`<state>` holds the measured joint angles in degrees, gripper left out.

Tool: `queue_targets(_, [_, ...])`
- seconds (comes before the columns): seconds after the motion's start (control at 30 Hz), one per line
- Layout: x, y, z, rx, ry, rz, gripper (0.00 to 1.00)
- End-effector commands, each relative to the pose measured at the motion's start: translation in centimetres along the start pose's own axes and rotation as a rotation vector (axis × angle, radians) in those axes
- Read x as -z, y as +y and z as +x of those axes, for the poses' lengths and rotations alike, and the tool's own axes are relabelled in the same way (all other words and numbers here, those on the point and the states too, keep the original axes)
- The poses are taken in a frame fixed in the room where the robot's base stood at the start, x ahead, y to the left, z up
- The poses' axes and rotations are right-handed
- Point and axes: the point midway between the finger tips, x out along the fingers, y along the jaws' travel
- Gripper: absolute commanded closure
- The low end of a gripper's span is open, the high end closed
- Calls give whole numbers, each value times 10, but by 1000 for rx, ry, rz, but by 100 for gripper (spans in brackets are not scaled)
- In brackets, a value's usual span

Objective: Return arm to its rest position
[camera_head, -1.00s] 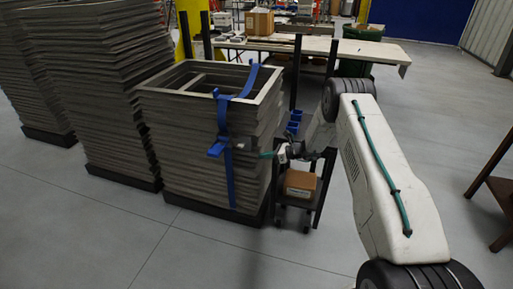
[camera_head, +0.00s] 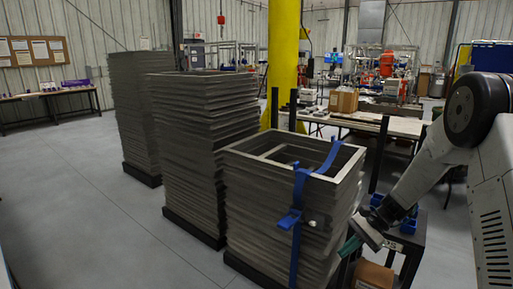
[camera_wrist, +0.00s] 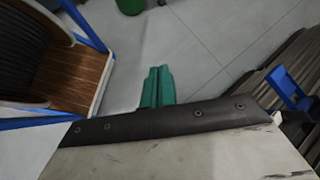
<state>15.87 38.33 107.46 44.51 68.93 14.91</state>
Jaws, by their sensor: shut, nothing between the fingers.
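My arm reaches in from the right of the head view, bent downward. My gripper (camera_head: 350,245) has green fingers and is at the right side of the nearest stack of grey frames (camera_head: 262,210). In the wrist view, the green fingers (camera_wrist: 157,88) lie side by side, shut and empty, over bare floor. A blue strap (camera_head: 297,228) with a buckle runs over the top and down the front of that stack. Whether the gripper touches the stack cannot be told.
Two taller frame stacks (camera_head: 205,150) stand to the left. A low cart (camera_head: 405,240) with a brown box (camera_head: 372,275) is below the gripper. A yellow column (camera_head: 284,60) and a workbench (camera_head: 390,124) stand behind. A dark spool (camera_wrist: 25,50) shows in the wrist view. Floor at left is clear.

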Motion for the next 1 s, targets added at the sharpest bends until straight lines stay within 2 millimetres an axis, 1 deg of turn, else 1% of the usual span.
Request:
queue_targets(0.03, [-25,8,-10,-40,24,-63,100])
queue_targets(0.2, [-91,44,-34,-184,99,-261,100])
queue_targets(0.3, [-126,68,-46,-264,144,-368,100])
queue_targets(0.37, [-146,83,-54,-311,173,-432,100])
queue_targets(0.5, [-187,119,-67,-412,243,-566,100])
queue_targets(0.7, [-234,170,-82,-538,353,-734,100])
queue_targets(0.9, [-268,216,-91,-626,481,-868,100])
queue_targets(1.0, [-282,234,-94,-642,551,-920,100])
